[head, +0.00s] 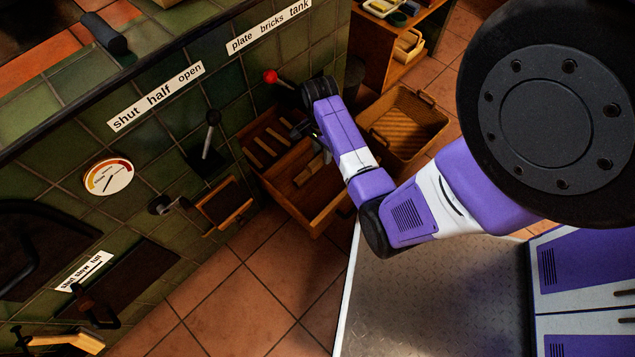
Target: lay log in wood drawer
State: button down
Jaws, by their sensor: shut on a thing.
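The wood drawer (314,222) is pulled out from the green tiled hearth, low at the middle of the head view. Pale wooden pieces (262,152) lie in its back left part. My gripper (303,131) is over the drawer, pointing down and left, with its dark fingers partly hidden by my wrist. It is shut on a log (309,170), a short pale piece seen just below the fingers inside the drawer's outline. I cannot tell whether the log touches the drawer floor.
A wicker basket (437,121) stands on the floor right of the drawer. A red-knobbed lever (271,77) and a black-knobbed lever (212,118) stick out from the hearth near my gripper. Tiled floor (245,300) in front is clear.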

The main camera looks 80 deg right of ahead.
aim_at(322, 187)
notch_tip(322, 187, down, 19)
jog(key=b, duration=0.8)
jog(key=shift+f+b, duration=0.15)
jog(key=shift+b, duration=0.2)
jog(key=shift+f, duration=0.15)
jog(key=c, duration=1.1)
grip_release()
jog(key=shift+o, duration=0.2)
